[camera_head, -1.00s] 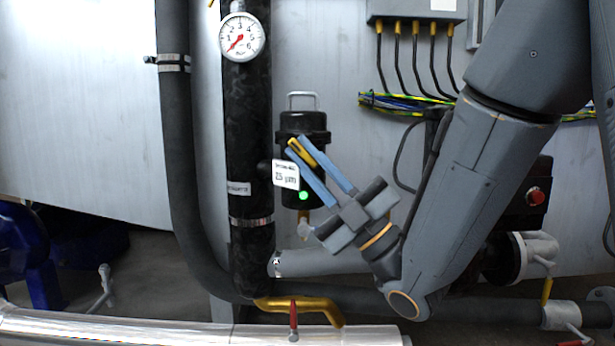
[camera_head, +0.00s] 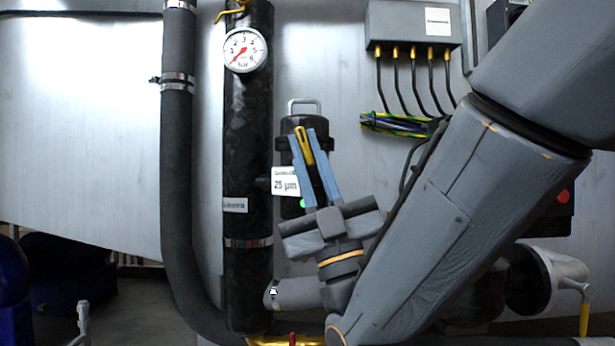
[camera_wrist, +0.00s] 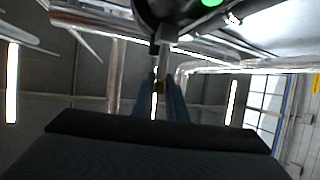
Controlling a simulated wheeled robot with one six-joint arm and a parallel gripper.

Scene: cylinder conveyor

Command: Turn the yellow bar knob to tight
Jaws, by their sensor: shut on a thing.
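The yellow bar knob (camera_head: 304,146) is on the front of a black filter housing (camera_head: 302,121) with a silver handle on top. The bar stands nearly upright in the picture, its top leaning slightly left. My gripper (camera_head: 308,140) reaches up from below, with one blue finger on each side of the bar, and is shut on it. The fingers hide part of the housing front. I cannot read any tight mark.
A white "25 µm" label (camera_head: 285,183) and a partly hidden green light (camera_head: 303,202) are close to the fingers. A black vertical pipe (camera_head: 247,130) with a pressure gauge (camera_head: 245,50) stands to the left. Cables (camera_head: 395,124) hang at the right.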

